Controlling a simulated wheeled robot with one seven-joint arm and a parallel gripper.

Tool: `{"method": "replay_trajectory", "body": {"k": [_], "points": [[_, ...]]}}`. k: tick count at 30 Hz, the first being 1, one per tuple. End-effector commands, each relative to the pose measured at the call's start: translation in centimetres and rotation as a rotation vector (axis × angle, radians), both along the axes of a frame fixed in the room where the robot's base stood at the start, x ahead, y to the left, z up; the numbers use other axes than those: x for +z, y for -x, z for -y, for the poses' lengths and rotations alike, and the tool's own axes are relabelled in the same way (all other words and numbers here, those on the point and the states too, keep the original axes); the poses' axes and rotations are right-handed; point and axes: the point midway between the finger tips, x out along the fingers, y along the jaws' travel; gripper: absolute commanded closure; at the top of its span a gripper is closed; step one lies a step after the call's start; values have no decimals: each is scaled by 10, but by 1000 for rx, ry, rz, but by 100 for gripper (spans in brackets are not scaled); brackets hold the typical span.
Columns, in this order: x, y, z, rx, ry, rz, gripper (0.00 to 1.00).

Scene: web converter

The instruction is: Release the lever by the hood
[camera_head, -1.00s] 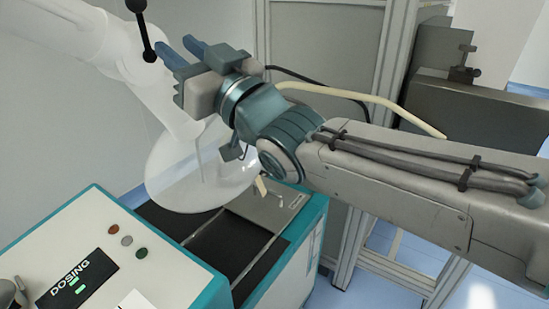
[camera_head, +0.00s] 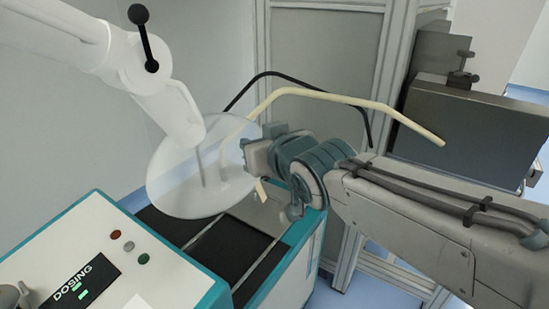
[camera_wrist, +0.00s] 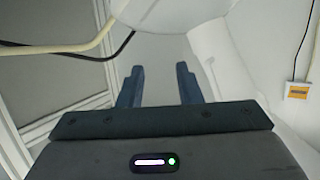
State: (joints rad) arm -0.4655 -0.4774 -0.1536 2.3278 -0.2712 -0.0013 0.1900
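The lever (camera_head: 145,38) is a thin black rod with a black ball at each end, on the white jointed arm at the upper left in the head view. The hood (camera_head: 185,185) is a clear round dome below the end of that arm. My gripper (camera_head: 250,157) is low at the hood's right edge, well below and to the right of the lever. Its fingers are hard to make out there. In the wrist view my gripper (camera_wrist: 158,82) has its two blue-grey fingers apart with nothing between them. The lever is not recognisable in the wrist view.
A cream hose (camera_head: 345,98) and a black cable (camera_head: 290,75) arch above my gripper. The dosing machine (camera_head: 170,280) with its display and buttons stands at the lower left. A grey cabinet (camera_head: 320,60) is behind. The space between lever and gripper looks mostly clear.

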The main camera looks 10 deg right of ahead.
Motion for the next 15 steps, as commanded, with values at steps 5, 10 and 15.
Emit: {"method": "replay_trajectory", "body": {"k": [5, 10, 15], "points": [[-22, 5, 17, -50, 35, -96, 68], [-34, 8, 24, -74, 50, -145, 68], [-37, 9, 26, -79, 54, -158, 68]]}}
